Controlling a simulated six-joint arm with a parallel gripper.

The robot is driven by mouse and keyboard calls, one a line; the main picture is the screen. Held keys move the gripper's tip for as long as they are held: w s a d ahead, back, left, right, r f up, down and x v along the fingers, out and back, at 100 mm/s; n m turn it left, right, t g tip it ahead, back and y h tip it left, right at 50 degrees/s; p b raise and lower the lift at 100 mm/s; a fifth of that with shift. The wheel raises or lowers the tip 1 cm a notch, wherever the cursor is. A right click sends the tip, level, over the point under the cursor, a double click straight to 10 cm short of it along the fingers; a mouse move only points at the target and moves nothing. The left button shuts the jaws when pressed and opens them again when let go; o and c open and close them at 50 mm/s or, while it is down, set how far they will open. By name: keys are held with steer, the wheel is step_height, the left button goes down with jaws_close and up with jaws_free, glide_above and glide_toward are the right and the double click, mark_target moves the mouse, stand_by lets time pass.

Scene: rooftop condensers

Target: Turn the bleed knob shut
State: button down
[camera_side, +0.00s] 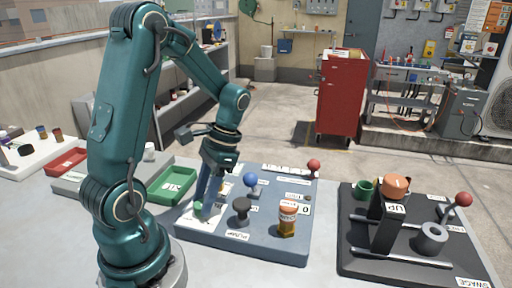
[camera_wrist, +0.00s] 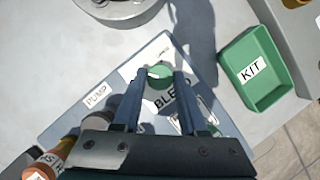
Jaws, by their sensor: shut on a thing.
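The bleed knob is a small green round knob on the near left corner of the blue-grey board (camera_side: 265,246), beside a label reading BLEED in the wrist view. My gripper (camera_side: 203,203) points down over that corner in the side view and hides part of the knob (camera_side: 198,210). In the wrist view my gripper (camera_wrist: 160,74) has its two fingers on either side of the green knob (camera_wrist: 160,71) and is shut on it. The knob's turn position cannot be read.
On the same board stand a black pump knob (camera_side: 242,206), a blue ball knob (camera_side: 250,180), an orange-capped bottle (camera_side: 288,219) and a red ball (camera_side: 313,165). A green KIT tray (camera_wrist: 256,96) lies nearby. A black swage board (camera_side: 357,262) stands to the right.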

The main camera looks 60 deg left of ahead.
steer(key=shift+n+h, duration=0.3)
steer(key=shift+n, duration=0.6)
steer(key=shift+w, duration=0.1)
steer(key=shift+c, duration=2.2)
jaws_free()
steer(key=shift+a, duration=0.1)
steer(key=shift+v, duration=2.55)
